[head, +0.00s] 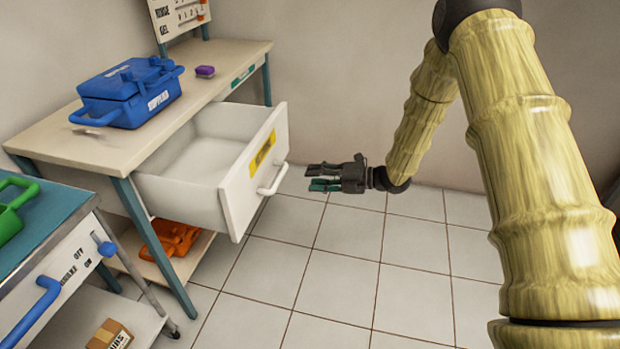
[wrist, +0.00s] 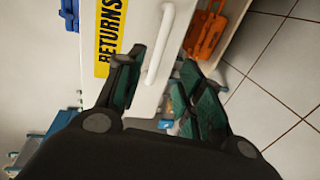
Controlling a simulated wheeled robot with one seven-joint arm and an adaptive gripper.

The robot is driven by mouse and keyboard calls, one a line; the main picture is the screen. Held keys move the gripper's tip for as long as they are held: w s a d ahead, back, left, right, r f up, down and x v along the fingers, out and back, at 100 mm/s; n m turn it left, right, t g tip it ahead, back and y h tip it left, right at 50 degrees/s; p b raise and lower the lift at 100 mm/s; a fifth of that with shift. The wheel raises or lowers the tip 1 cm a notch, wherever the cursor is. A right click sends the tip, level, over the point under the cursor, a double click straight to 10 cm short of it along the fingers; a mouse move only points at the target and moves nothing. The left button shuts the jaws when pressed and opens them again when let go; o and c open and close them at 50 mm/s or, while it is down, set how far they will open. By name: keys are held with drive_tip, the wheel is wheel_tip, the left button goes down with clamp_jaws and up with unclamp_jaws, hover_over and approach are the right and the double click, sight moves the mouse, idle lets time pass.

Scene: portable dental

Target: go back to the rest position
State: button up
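My gripper (head: 325,178) is in front of the open drawer (head: 258,170), to the right of its white handle (head: 272,180) in the head view. In the wrist view my gripper (wrist: 158,90) has its two green-padded fingers apart, with nothing between them that I can see held. The white handle (wrist: 158,50) shows beyond the fingertips, apart from them as far as I can tell. The drawer is pulled out and looks empty inside. Its front bears a yellow RETURNS label (wrist: 110,38).
A blue case (head: 128,95) and a small purple object (head: 205,71) sit on the desk (head: 60,135). An orange case (head: 172,238) lies on the shelf below. A teal-topped cart (head: 50,215) stands at left. The tiled floor (head: 340,290) is clear.

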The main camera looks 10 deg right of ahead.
idle(0.4)
drive_tip(key=s+f+m+t+h, duration=0.2)
drive_tip(key=s+f+m+h, duration=0.3)
drive_tip(key=f+m, duration=0.6)
drive_tip(key=s+d+f+m+g+h, duration=0.1)
drive_tip(key=s+d+f+m+h, duration=0.1)
drive_tip(key=s+f+m, duration=0.6)
drive_tip(key=s+d+f+m+g+h, duration=0.1)
drive_tip(key=s+f+m+g+h, duration=0.2)
drive_tip(key=s, duration=0.8)
drive_tip(key=s+d+f+m+h, duration=0.2)
drive_tip(key=s+f+m, duration=0.2)
drive_tip(key=s+f, duration=0.45)
drive_tip(key=s+d+r+m+g+h, duration=0.15)
drive_tip(key=s+m+g, duration=0.3)
drive_tip(key=s, duration=1.25)
wheel_tip(320, 180, up, 21)
drive_tip(key=d+m+p, duration=0.1)
drive_tip(key=p, duration=2)
drive_tip(key=shift+h, duration=0.35)
drive_tip(key=shift+s+f, duration=0.15)
drive_tip(key=shift+s, duration=0.05)
